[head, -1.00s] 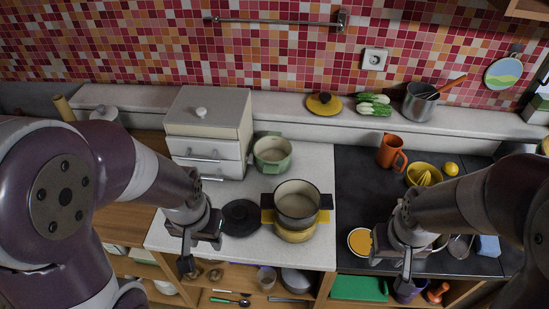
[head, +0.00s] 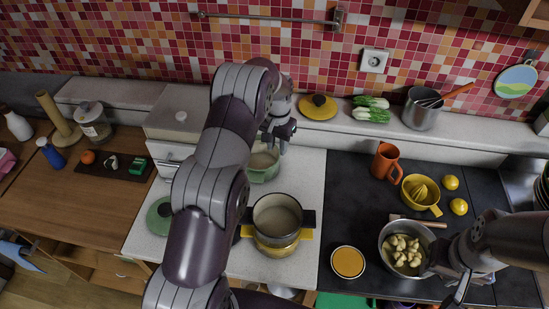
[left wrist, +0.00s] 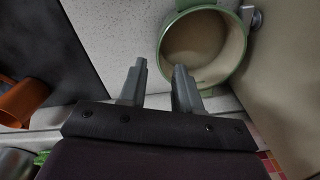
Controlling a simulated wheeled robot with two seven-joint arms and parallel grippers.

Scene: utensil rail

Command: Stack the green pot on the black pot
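The green pot (head: 262,168) stands on the white counter beside the drawer unit, partly hidden by my left arm. It also shows at the upper right of the left wrist view (left wrist: 205,48), empty. The black pot (head: 277,214) stands stacked on a yellow pot (head: 278,247) nearer the front of the counter; it looks empty. My left gripper (head: 280,140) is at the back side of the green pot. In the left wrist view its fingers (left wrist: 160,65) are apart with nothing between them, close to the pot's rim. My right gripper (head: 455,287) is at the lower right, by the metal bowl.
A green lid (head: 158,216) lies left of my left arm. The drawer unit (head: 170,125) stands close left of the green pot. The metal bowl (head: 404,249) holds yellowish pieces. An orange jug (head: 385,162) and a yellow juicer (head: 421,194) stand on the dark hob.

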